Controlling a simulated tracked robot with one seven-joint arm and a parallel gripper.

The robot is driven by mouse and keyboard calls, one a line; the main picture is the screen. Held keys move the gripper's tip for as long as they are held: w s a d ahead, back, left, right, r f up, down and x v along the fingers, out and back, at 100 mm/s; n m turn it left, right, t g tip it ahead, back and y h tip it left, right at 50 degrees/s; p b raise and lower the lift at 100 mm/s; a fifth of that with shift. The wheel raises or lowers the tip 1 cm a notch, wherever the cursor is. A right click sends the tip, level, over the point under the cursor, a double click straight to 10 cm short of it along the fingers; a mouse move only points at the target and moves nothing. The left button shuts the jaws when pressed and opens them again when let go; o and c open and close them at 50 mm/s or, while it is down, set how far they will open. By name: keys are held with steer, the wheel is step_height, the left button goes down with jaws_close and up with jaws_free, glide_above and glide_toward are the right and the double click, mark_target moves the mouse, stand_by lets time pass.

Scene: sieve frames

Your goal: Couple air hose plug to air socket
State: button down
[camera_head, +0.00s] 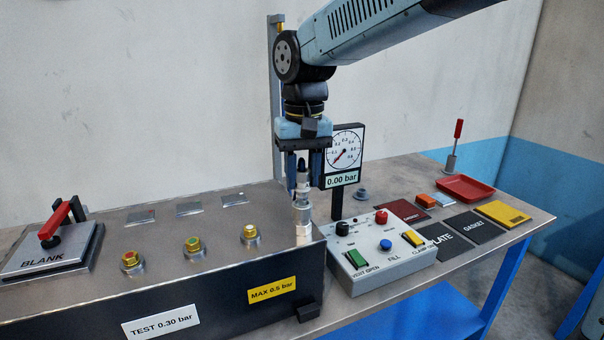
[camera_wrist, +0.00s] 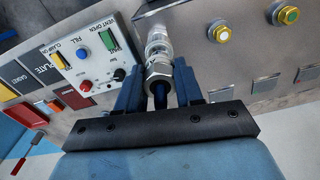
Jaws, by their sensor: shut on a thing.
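My gripper (camera_head: 308,172) points straight down over the right end of the steel test box (camera_head: 200,222). It is shut on the air hose plug (camera_head: 303,178), a metal fitting with a dark upper end. In the wrist view the plug (camera_wrist: 159,72) sits upright between the two blue fingers of my gripper (camera_wrist: 158,88). The air socket (camera_head: 303,226) is a silvery upright fitting on the box top, directly below the plug. In the wrist view the socket (camera_wrist: 155,33) lines up with the plug. The two meet or nearly meet; I cannot tell whether they are coupled.
A pressure gauge (camera_head: 345,150) reading 0.00 bar stands close right of my gripper. A control box (camera_head: 381,262) with switches stands in front of it. Yellow-ringed fittings (camera_head: 193,245) and a BLANK clamp plate (camera_head: 48,248) are to the left. Plates and a red tray (camera_head: 466,188) lie right.

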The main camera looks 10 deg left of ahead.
steer(key=shift+f, duration=1.45)
steer(key=c, duration=0.6)
jaws_free()
steer(key=shift+c, duration=0.2)
step_height(320, 180, up, 14)
steer(key=shift+d, duration=0.15)
steer(key=shift+f, duration=0.1)
steer(key=s+d+f+m+t, duration=0.1)
steer(key=d+f, duration=0.1)
steer(key=d, duration=0.6)
steer(key=s+d+f+m+t, duration=0.1)
steer(key=s+d+t, duration=0.1)
steer(key=d, duration=0.6)
steer(key=s+d+f+m+t, duration=0.1)
steer(key=s+d+f, duration=0.3)
steer(key=d, duration=0.3)
steer(key=s+d+f+m+t, duration=0.1)
steer(key=s+d+f, duration=0.3)
steer(key=d, duration=0.3)
steer(key=shift+f+m+t, duration=0.3)
steer(key=shift+f, duration=0.1)
